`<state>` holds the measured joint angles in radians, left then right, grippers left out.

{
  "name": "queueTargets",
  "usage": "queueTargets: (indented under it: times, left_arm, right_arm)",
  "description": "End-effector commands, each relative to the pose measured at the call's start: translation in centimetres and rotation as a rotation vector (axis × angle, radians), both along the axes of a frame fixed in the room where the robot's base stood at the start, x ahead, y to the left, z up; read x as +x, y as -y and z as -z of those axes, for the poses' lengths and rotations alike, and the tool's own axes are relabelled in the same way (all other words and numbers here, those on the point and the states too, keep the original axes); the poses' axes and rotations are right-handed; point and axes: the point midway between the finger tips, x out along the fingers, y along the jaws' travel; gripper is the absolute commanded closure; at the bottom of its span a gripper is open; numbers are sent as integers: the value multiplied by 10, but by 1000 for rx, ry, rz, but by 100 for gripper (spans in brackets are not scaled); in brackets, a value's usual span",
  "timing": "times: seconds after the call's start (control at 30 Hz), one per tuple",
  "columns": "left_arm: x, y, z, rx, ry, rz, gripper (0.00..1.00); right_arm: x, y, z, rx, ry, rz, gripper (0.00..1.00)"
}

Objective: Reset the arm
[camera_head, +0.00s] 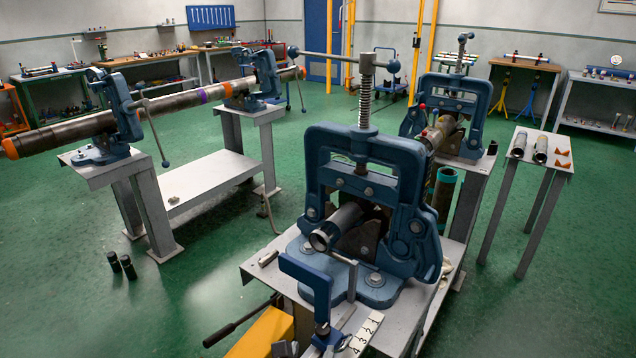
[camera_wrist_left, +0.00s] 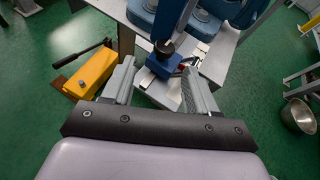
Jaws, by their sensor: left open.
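My left gripper (camera_head: 311,346) shows only by its grey finger ends at the bottom of the head view. In the left wrist view my left gripper (camera_wrist_left: 158,68) is open, with a finger on each side of the lower end of a blue bracket (camera_wrist_left: 166,62). I cannot tell whether the fingers touch it. The blue bracket (camera_head: 306,279) stands at the front of the near pipe vise (camera_head: 365,195). This blue vise holds a pipe (camera_head: 337,228) in its jaws. My right gripper is in neither view.
A yellow box (camera_head: 262,334) with a black lever (camera_head: 232,327) lies left of the near bench. A numbered white strip (camera_head: 366,331) is at its front. A second bench at left holds a long pipe (camera_head: 178,102). A narrow table (camera_head: 530,157) stands at right. Green floor between is mostly clear.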

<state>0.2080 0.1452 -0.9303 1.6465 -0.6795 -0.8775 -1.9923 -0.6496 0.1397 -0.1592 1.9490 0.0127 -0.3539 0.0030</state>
Motion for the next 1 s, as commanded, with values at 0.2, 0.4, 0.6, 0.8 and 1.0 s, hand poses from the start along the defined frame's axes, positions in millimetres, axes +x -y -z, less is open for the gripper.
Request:
queueTargets:
  times: [0.2,0.4,0.6,0.8,1.0]
  left_arm:
    - [-28,-41,9,-461,-226,-351,42]
    - [-68,-93,20,-948,-423,-809,42]
    - [-118,-141,25,-1375,-530,-1296,42]
    - [-171,-181,22,-1714,-526,-1769,42]
    - [-216,-208,13,-1934,-438,-2142,42]
  right_arm:
    - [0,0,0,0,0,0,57]
    - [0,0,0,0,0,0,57]
    - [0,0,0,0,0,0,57]
    - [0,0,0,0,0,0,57]
    - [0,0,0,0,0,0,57]
